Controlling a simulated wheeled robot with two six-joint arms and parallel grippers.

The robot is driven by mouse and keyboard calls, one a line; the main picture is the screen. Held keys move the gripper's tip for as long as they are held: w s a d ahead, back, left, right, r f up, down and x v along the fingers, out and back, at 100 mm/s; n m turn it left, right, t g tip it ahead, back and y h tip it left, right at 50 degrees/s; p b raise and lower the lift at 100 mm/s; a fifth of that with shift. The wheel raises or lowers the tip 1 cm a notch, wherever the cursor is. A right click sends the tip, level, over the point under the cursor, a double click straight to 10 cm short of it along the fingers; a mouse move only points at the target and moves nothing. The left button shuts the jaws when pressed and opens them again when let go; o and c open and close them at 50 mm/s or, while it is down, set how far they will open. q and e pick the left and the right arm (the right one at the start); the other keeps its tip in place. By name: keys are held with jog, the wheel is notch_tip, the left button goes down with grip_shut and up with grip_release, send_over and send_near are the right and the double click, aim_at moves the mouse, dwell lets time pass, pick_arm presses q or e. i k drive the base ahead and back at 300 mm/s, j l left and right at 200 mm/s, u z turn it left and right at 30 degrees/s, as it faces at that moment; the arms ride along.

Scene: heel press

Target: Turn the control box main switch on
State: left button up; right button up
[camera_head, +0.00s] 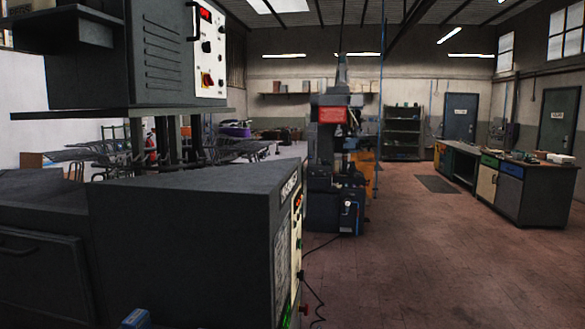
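A dark grey control box (160,60) hangs at the upper left with a light panel (212,25) on its right side. The panel has a lit red display (205,13), black knobs and a red switch on a yellow plate (207,79). The switch's on or off position is too small to tell. Neither gripper shows in the view.
A large dark machine body (190,225) fills the lower left, with a second control panel (296,235) on its right side. A drill-like machine (333,150) stands behind. Benches (535,195) line the right; the brown floor (420,260) is clear.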

aim_at(207, 79)
jog(key=i+l+z, duration=0.3)
jog(key=z, duration=0.15)
jog(key=i+l+z, duration=0.1)
jog(key=i+z, duration=0.8)
jog(key=i+u, duration=0.3)
jog(key=i, duration=0.25)
jog(key=i+l+u, duration=0.1)
jog(key=i+u, duration=0.2)
jog(key=i, duration=0.2)
jog(key=i+l+u, duration=0.25)
jog(key=i, duration=0.3)
jog(key=i+l+u, duration=0.45)
jog(key=i+u, duration=0.15)
jog(key=u, duration=0.15)
jog(key=i+l+u, duration=0.2)
jog(key=u, duration=0.25)
jog(key=i+l+u, duration=0.3)
jog(key=u, duration=0.15)
jog(key=i+l+u, duration=0.15)
jog(key=l+u, duration=0.3)
jog(key=i+l+u, duration=0.1)
jog(key=l+u, duration=0.35)
